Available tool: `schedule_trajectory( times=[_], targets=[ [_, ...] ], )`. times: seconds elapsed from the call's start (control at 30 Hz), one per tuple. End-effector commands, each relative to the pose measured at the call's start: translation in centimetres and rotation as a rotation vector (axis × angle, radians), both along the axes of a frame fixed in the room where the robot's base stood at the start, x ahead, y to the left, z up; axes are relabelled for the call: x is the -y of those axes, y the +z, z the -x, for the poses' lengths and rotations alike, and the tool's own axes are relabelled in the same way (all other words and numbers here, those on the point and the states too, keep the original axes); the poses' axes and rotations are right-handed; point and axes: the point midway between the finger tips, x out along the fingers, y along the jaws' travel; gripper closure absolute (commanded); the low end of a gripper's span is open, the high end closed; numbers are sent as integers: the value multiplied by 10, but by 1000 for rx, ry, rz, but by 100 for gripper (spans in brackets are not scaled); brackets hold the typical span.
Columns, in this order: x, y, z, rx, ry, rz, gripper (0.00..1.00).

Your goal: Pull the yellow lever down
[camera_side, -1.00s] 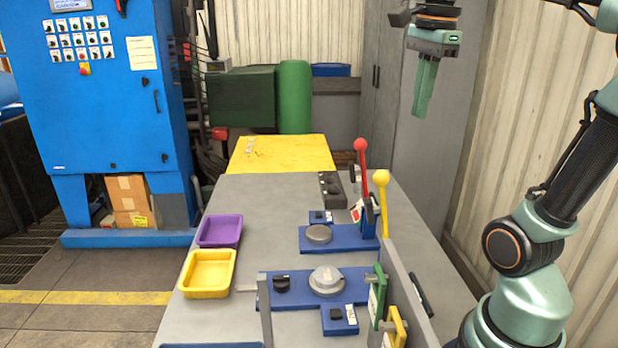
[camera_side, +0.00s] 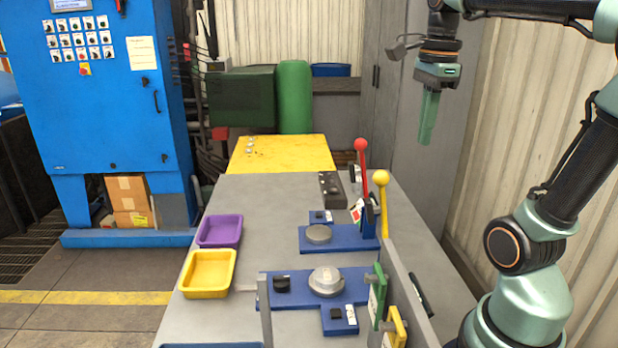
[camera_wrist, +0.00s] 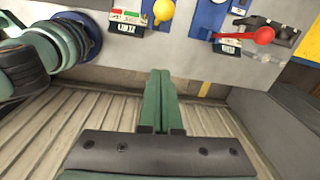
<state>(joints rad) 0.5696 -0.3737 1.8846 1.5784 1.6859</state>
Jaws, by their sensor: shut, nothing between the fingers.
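The yellow lever (camera_side: 385,207) stands upright on the table near its right edge, with a round yellow knob on top. In the wrist view its knob (camera_wrist: 160,10) shows at the top edge, beyond the fingertips. My gripper (camera_side: 427,140) points down, shut and empty, in the air above and to the right of the yellow lever, apart from it. In the wrist view the shut gripper (camera_wrist: 158,78) shows its fingers together. A red lever (camera_side: 362,170) stands upright just behind and left of the yellow one; it also shows in the wrist view (camera_wrist: 250,36).
Blue panels with a round grey knob (camera_side: 326,281) and another round grey knob (camera_side: 318,234) lie on the grey table (camera_side: 270,190). A purple tray (camera_side: 219,231) and a yellow tray (camera_side: 208,274) stand at the left. A corrugated wall (camera_side: 525,120) bounds the right.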

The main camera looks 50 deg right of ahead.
Motion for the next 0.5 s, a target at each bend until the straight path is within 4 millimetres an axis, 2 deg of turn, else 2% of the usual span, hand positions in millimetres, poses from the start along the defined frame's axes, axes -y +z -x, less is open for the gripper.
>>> schedule_trajectory(
  times=[0.17,0.5],
  targets=[
    [-1,-18,-1,-2,1,-2,100],
    [-3,-84,-6,-2,1,-3,100]
  ],
)
